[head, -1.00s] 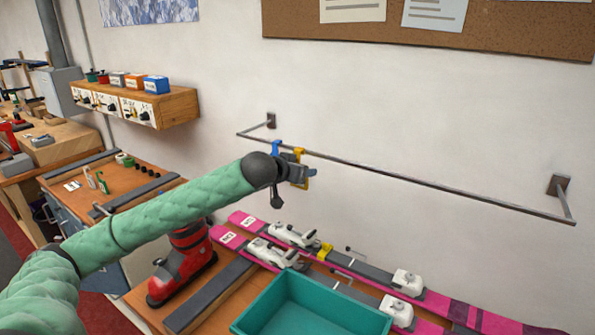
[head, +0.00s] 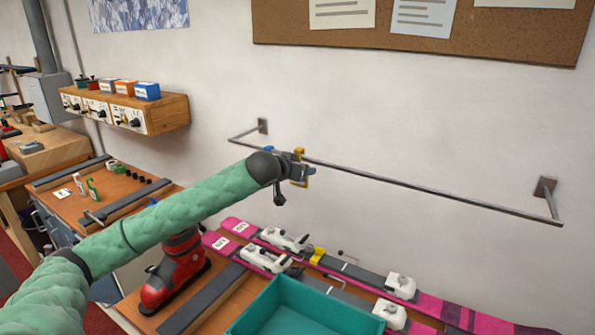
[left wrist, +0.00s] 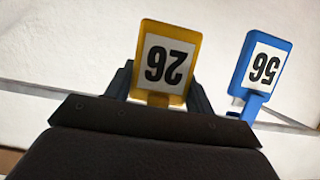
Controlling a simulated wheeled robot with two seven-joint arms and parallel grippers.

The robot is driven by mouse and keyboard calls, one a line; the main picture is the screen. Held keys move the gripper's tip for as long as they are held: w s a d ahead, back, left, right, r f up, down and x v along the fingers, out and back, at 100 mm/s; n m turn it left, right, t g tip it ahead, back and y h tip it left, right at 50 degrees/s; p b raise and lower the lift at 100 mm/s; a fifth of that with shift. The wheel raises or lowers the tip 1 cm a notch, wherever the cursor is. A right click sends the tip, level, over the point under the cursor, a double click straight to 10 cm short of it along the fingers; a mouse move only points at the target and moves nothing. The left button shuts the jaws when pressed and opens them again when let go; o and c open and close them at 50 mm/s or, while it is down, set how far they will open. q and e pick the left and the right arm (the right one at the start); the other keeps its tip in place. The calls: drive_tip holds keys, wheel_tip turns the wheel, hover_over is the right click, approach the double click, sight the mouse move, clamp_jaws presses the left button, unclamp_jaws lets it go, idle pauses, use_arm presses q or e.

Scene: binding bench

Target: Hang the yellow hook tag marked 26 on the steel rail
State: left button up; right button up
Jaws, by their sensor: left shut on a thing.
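The yellow hook tag marked 26 (left wrist: 167,62) is between the fingers of my left gripper (left wrist: 160,90) in the left wrist view, its number upside down there. In the head view my left gripper (head: 299,174) is shut on it in front of the steel rail (head: 420,187), near the rail's left part. The yellow hook top (head: 299,152) shows at rail height; I cannot tell whether it rests on the rail. The rail also crosses the left wrist view (left wrist: 30,90). My right gripper is not in view.
A blue tag (left wrist: 262,68), apparently marked 56, is at the rail close beside the yellow one. The rail's right stretch is empty. Below are a teal bin (head: 290,310), pink skis (head: 425,299) and a red boot (head: 175,270). A wooden shelf (head: 170,115) is at left.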

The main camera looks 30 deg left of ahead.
use_arm(q)
drive_tip(key=shift+w+f+b, duration=0.2)
drive_tip(key=shift+f, duration=0.3)
drive_tip(key=shift+w+f+b, duration=0.15)
drive_tip(key=shift+f, duration=0.3)
drive_tip(key=o, duration=1)
drive_tip(key=shift+o, duration=0.2)
drive_tip(key=shift+s, duration=0.3)
drive_tip(key=b+v, duration=0.3)
drive_tip(key=v, duration=0.4)
drive_tip(key=shift+r, duration=0.2)
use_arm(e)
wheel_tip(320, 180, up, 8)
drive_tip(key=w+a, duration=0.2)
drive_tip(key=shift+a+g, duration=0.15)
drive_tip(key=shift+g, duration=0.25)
